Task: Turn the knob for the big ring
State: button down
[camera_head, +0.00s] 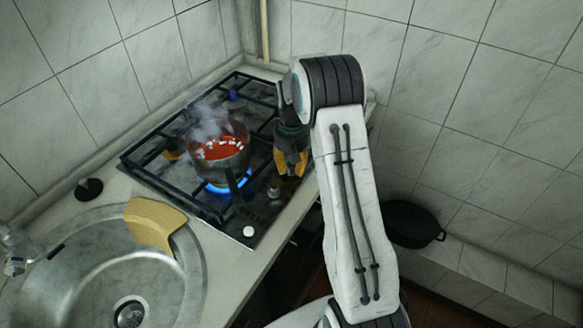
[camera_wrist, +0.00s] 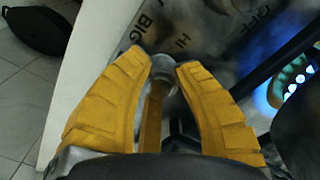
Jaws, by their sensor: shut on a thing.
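The stove's knob (camera_wrist: 165,70) is a small grey round piece seen between my yellow fingertips in the wrist view. My gripper (camera_wrist: 166,66) is shut on it, pointing down at the stove's front panel. The panel carries printed words "BIG", "HI" and "OFF" around the knob. In the head view my gripper (camera_head: 290,170) is at the right edge of the black gas stove (camera_head: 262,218), and it hides the knob it holds. A blue flame (camera_head: 217,187) burns under a pot (camera_head: 222,150) of red, steaming food; blue flame also shows in the wrist view (camera_wrist: 290,85).
Another knob (camera_head: 273,190) and a white knob (camera_head: 248,231) sit on the same panel. A metal sink (camera_head: 95,280) with a yellow cloth (camera_head: 152,222) lies left. A dark pan (camera_head: 412,224) is at the right. Tiled walls stand close behind.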

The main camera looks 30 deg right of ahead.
jog(key=shift+n, duration=1.3)
jog(key=shift+n+b, duration=0.3)
jog(key=c, duration=0.8)
grip_release()
notch_tip(320, 180, up, 12)
